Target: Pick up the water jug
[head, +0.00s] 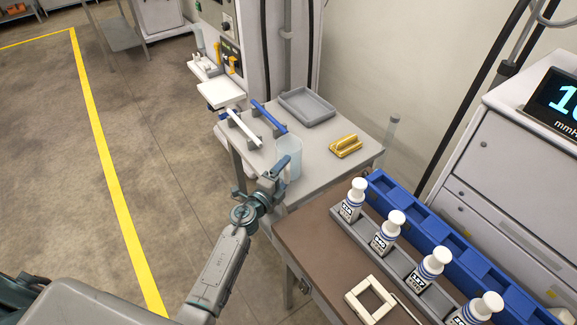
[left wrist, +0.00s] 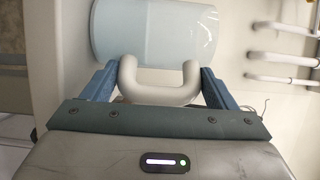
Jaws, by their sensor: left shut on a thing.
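The water jug (head: 289,158) is a pale translucent blue vessel at the near edge of the grey table in the head view. In the left wrist view the jug body (left wrist: 153,30) fills the top middle, with its white U-shaped handle (left wrist: 158,94) towards me. My left gripper (head: 278,172) is at the jug's near side. Its blue fingers (left wrist: 158,88) stand on both sides of the handle and are shut on it. I cannot tell whether the jug touches the table. My right gripper is not in view.
The grey table (head: 300,137) holds a grey tray (head: 307,106), a yellow block-like item (head: 346,146), and white and blue bars on stands. A brown table (head: 318,238) at the right carries several white bottles in a rack and a blue bin row (head: 420,222). Open floor lies left.

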